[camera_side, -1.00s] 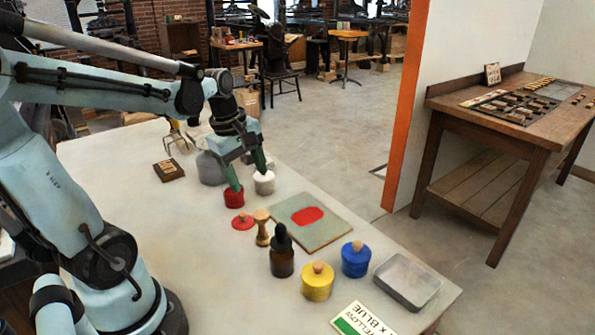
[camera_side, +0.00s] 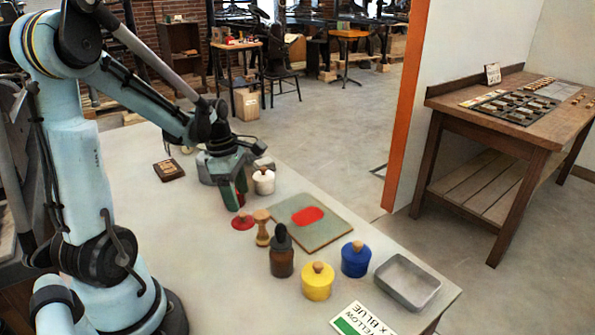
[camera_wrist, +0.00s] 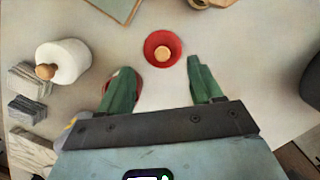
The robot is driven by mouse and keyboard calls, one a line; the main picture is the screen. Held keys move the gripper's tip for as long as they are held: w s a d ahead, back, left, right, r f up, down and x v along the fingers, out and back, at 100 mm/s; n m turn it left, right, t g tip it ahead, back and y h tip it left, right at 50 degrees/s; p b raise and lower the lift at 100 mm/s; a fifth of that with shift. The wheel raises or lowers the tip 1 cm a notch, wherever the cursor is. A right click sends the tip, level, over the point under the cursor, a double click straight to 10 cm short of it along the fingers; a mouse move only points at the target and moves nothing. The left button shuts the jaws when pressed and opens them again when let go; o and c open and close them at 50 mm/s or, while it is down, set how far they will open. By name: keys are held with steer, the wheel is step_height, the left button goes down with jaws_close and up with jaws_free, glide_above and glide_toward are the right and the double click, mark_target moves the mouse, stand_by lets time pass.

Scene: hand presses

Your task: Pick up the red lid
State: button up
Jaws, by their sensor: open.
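The red lid (camera_side: 243,222), with a small wooden knob, lies on the table between the red jar and the wooden stamp. In the wrist view the red lid (camera_wrist: 151,41) is ahead of the fingertips, centred roughly between their lines. My gripper (camera_side: 238,203) is open and empty, low over the table just behind the lid. In the wrist view its green fingers (camera_wrist: 158,68) stand apart and do not touch the lid. The red jar (camera_wrist: 135,78) is mostly hidden behind the left finger.
A white jar (camera_side: 264,183) stands right of my gripper. The wooden stamp (camera_side: 262,230), dropper bottle (camera_side: 282,255) and green board (camera_side: 330,230) with a red patch are close to the lid. A yellow jar (camera_side: 318,284) and blue jar (camera_side: 355,261) stand nearer the front. The table's left middle is clear.

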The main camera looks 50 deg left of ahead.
mark_target(241, 214)
steer(key=shift+w+d+f, duration=0.1)
steer(key=shift+d+f, duration=0.1)
steer(key=shift+f, duration=1.2)
steer(key=shift+d+f, duration=0.15)
steer(key=shift+f, duration=1.2)
steer(key=c, duration=1.1)
